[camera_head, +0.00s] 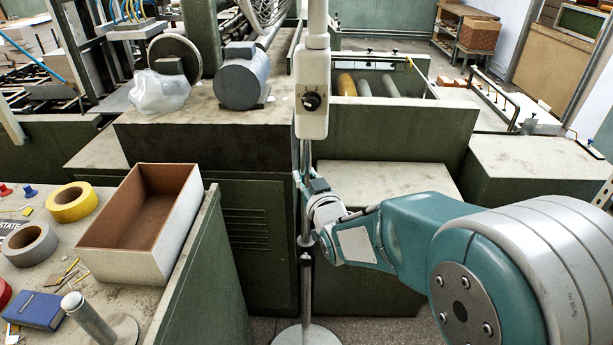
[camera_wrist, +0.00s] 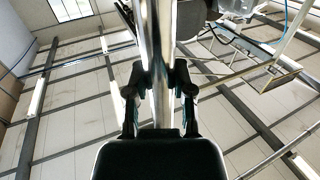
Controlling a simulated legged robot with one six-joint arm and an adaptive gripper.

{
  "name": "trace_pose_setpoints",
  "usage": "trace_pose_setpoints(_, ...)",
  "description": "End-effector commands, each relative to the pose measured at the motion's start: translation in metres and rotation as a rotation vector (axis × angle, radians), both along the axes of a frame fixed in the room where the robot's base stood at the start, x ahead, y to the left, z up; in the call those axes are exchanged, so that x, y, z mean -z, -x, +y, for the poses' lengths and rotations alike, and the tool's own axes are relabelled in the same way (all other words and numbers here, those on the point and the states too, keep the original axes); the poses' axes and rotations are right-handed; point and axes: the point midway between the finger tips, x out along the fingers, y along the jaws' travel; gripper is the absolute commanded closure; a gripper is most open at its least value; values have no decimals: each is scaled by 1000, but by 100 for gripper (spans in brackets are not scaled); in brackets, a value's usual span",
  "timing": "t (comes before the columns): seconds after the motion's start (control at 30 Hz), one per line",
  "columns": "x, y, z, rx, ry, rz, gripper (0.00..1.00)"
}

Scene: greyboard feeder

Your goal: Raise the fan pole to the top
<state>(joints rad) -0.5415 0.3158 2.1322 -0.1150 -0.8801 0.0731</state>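The fan pole stands upright near the centre of the head view. Its shiny lower tube (camera_head: 306,268) rises from a round pale base (camera_head: 306,334). A white control box with a dark knob (camera_head: 312,95) sits higher on it, and part of the fan's wire guard (camera_head: 265,10) shows at the top edge. My teal arm reaches in from the right, and my gripper (camera_head: 308,188) is at the pole below the control box. In the wrist view, the shiny pole (camera_wrist: 158,45) runs between the two dark fingers of my gripper (camera_wrist: 160,82), which appear closed against its sides.
A workbench at left holds an open box (camera_head: 190,217), tape rolls (camera_head: 72,202) and a blue book (camera_head: 33,310). Green machine cabinets (camera_head: 265,245) stand close behind the pole. A motor (camera_head: 243,80) sits on top of them. The wrist view shows ceiling beams above.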

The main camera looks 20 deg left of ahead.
Motion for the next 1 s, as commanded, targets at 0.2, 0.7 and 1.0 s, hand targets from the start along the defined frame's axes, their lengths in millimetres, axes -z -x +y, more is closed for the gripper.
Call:
trace_pose_setpoints(0.2, -1, -1, -1, 3, -1, 1, 100)
trace_pose_setpoints(0.7, -96, -1, -1, 2, -10, -15, 100)
trace_pose_setpoints(1.0, -149, -1, -1, 3, -6, -9, 100)
